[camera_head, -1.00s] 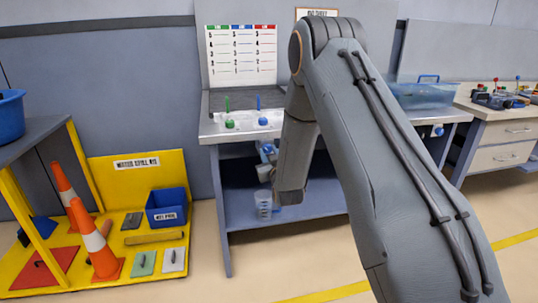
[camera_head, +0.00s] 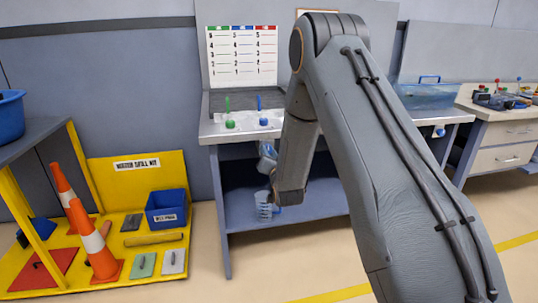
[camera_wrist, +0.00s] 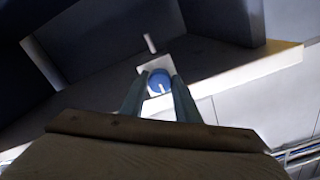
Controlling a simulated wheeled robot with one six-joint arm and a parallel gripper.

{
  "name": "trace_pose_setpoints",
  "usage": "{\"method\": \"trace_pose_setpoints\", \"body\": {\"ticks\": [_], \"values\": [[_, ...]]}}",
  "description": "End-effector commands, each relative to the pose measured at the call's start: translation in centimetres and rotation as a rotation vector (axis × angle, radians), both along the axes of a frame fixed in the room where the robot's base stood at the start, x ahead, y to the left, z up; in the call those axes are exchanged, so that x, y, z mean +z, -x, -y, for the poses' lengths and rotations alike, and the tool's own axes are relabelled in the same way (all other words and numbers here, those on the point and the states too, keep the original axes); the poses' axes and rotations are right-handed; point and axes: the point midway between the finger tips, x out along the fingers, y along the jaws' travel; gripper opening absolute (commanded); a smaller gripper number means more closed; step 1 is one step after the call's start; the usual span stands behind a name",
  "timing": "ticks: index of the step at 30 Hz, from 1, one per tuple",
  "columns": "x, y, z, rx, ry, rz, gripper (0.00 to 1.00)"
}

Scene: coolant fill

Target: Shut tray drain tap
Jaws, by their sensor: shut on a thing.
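A round blue knob with a white mark, which looks like the drain tap (camera_wrist: 160,80), shows in the wrist view in front of a pale square plate. My gripper (camera_wrist: 157,84) is shut on it, with one teal finger at each side. In the head view my wrist hangs in front of the left part of the bench, below its top. A blue-grey part beside it at bench-edge height is too small to tell apart as finger or tap. My arm hides much of the bench's middle there.
The bench (camera_head: 212,132) carries a green and a blue upright handle (camera_head: 259,110). A clear ribbed cup (camera_head: 263,206) shows beside my wrist, above the lower shelf (camera_head: 318,202). A clear blue tank (camera_head: 418,96) stands on the right. A yellow spill station (camera_head: 135,222) with cones is at left.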

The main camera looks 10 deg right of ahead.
Motion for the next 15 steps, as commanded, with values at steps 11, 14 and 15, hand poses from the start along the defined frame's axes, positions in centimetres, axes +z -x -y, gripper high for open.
{"method": "trace_pose_setpoints", "body": {"ticks": [11,14,15], "values": [[-0.06,0.04,-0.12,0.002,-0.035,-0.001,0.07],[-0.06,0.04,-0.12,0.002,-0.034,-0.001,0.07],[-0.06,0.04,-0.12,0.002,-0.034,-0.001,0.07]]}}
